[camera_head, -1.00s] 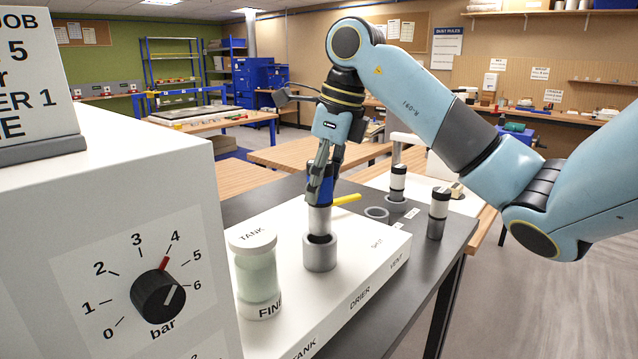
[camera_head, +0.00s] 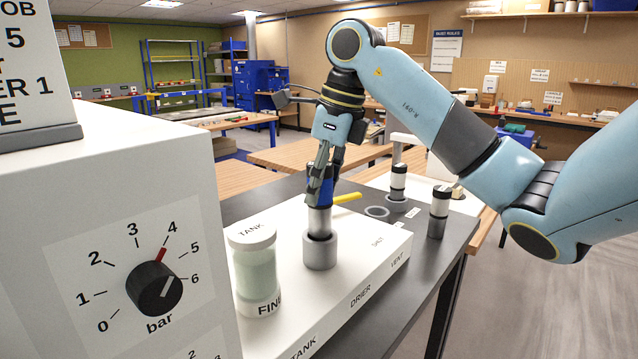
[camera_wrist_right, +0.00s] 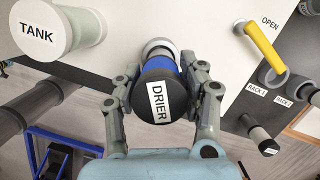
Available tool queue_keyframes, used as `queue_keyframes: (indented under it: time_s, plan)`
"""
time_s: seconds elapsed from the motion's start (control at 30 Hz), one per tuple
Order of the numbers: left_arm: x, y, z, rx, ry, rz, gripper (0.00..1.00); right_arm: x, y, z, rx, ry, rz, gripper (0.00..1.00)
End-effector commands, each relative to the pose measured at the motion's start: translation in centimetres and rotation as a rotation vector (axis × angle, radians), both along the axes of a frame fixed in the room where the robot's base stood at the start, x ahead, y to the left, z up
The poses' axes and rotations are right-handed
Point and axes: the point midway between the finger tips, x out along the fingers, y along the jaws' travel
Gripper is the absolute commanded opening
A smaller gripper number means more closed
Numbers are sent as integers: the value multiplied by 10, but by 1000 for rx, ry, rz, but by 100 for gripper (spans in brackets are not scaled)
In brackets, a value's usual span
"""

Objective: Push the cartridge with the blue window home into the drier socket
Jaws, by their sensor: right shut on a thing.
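The cartridge with the blue window (camera_head: 320,190) is upright, with a blue band and a silver lower part. In the right wrist view its black cap (camera_wrist_right: 178,92) carries a DRIER label. My right gripper (camera_head: 321,178) is shut on it around the blue band; its fingers (camera_wrist_right: 163,104) also show on both sides of the cartridge in the wrist view. The grey drier socket (camera_head: 320,252) stands on the white panel directly below. The cartridge's lower end is at the socket mouth, with much of the silver part still showing above the rim. My left gripper is not in view.
A pale TANK jar (camera_head: 257,275) stands left of the socket. A yellow lever (camera_head: 347,198) is behind it, marked OPEN in the wrist view. Two other cartridges (camera_head: 398,182) (camera_head: 438,212) and an empty ring (camera_head: 376,212) are to the right. A dial cabinet (camera_head: 110,190) fills the left.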

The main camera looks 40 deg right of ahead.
Motion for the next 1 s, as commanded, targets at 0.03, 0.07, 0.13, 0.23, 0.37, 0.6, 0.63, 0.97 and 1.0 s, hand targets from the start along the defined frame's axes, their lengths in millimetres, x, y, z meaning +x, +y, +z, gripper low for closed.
queue_keyframes:
  time_s: [0.03,0.07,0.13,0.23,0.37,0.6,0.63,0.97,1.0]
  plan:
    - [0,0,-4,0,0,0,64,0,0,-4,0,0,0,0]
    - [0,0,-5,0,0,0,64,0,0,-5,0,0,0,0]
    - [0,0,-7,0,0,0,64,0,0,-8,0,0,0,0]
    - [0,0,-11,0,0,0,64,0,0,-12,0,0,0,0]
    - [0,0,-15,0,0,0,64,0,0,-17,0,0,0,0]
    - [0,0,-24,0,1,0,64,0,0,-27,0,0,0,0]
    - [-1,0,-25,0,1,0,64,0,0,-28,0,0,0,0]
    - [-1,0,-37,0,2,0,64,0,0,-41,0,0,0,0]
    - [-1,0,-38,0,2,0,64,0,0,-43,0,0,0,0]
